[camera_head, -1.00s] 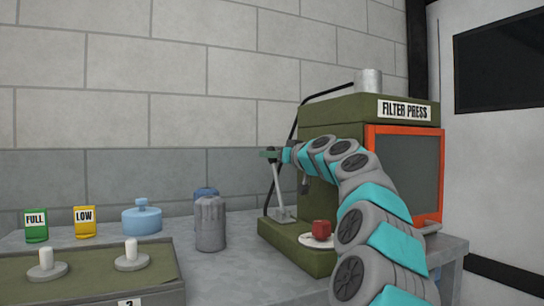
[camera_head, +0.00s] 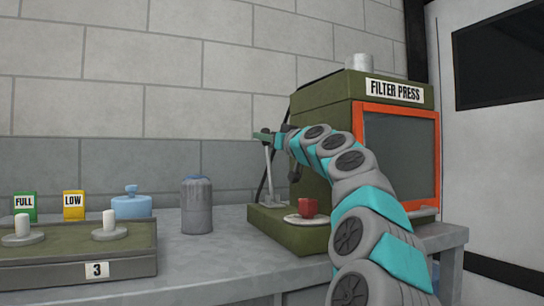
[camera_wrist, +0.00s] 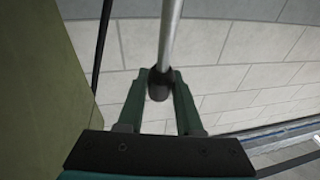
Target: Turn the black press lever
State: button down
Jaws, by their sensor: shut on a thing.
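The press lever is a grey metal rod (camera_head: 269,178) with a black end. It stands nearly upright at the left side of the green filter press (camera_head: 327,112). My gripper (camera_head: 264,135) is at the rod's upper end, left of the press body. In the wrist view, the green fingers of my gripper (camera_wrist: 159,76) are shut on the lever's black end (camera_wrist: 159,88), with the rod (camera_wrist: 170,35) running away from it. The lever's lower joint is too small to make out clearly.
A red piece (camera_head: 308,207) sits on a pale disc on the press base. A grey canister (camera_head: 197,205) stands left of the press on the grey bench (camera_head: 215,265). A green tray (camera_head: 75,267) with white-topped pegs is at the left. A dark cable runs behind the lever.

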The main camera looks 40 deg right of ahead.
jog(key=shift+s+a+f+n+t+b, duration=0.15)
jog(key=shift+s+t+b, duration=0.45)
jog(key=shift+b, duration=1)
jog(key=shift+s+a+r+n+t+b, duration=0.15)
jog(key=shift+s+a+t+b, duration=0.2)
jog(key=shift+s+b, duration=0.85)
jog(key=shift+t+b, duration=0.25)
jog(key=shift+b, duration=0.8)
jog(key=shift+s+r, duration=0.1)
jog(key=shift+r, duration=0.1)
jog(key=c, duration=0.6)
grip_release()
jog(key=shift+s, duration=0.1)
